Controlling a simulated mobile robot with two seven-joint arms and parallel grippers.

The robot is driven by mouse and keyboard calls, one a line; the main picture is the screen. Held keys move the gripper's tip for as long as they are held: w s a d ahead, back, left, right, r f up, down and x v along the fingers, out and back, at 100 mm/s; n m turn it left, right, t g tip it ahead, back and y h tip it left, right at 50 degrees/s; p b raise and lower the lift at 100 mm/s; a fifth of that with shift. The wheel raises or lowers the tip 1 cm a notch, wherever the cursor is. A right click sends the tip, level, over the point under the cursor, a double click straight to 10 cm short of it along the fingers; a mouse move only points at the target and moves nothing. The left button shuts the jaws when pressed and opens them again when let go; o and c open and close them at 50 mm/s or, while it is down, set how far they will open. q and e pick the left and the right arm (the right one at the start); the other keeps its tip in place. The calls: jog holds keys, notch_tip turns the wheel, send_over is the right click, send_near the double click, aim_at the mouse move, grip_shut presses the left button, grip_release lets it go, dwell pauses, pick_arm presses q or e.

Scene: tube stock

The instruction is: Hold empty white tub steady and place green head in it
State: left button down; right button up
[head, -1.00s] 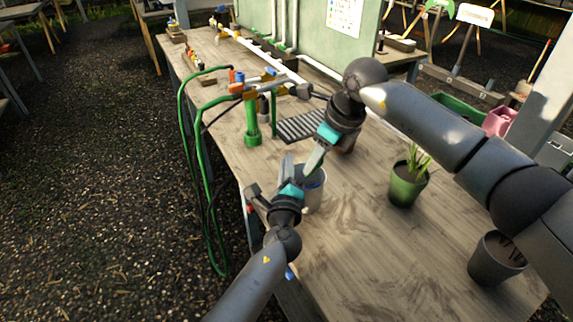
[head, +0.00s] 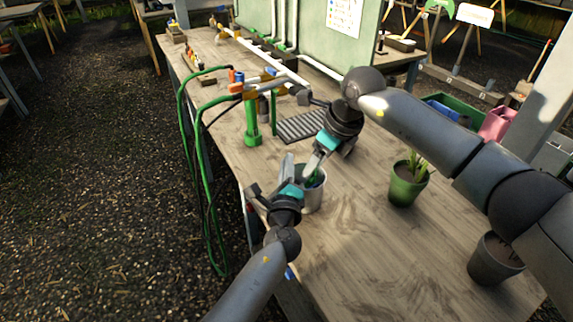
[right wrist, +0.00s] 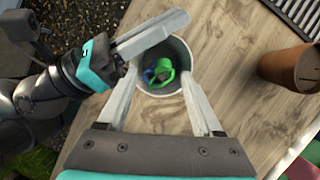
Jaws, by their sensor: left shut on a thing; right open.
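The white tub (head: 313,200) stands on the bench near its left edge. It also shows from above in the right wrist view (right wrist: 187,62). The green head (right wrist: 163,70) lies inside the tub near the bottom, with a blue part beside it. My left gripper (head: 284,168) is shut on the tub's wall at its left side; in the right wrist view its finger crosses the rim. My right gripper (head: 313,165) is open and empty above the tub mouth, its fingers (right wrist: 163,100) spread either side of the opening.
A green potted plant (head: 405,190) and a dark grey pot (head: 495,260) stand to the right. A terracotta pot (right wrist: 288,68) is near the tub. Behind are a slatted grey tray (head: 300,127) and a green upright cylinder (head: 252,128) with hoses. The bench between tub and plant is clear.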

pick_arm(q)
jog(key=shift+s+f, duration=0.15)
jog(key=shift+f, duration=0.35)
pick_arm(e)
jog(key=v, duration=1.2)
jog(key=shift+s, duration=0.1)
pick_arm(q)
jog(key=c, duration=1)
grip_release()
jog(key=shift+c, duration=0.2)
jog(key=shift+o, duration=0.9)
jog(key=shift+r, duration=0.2)
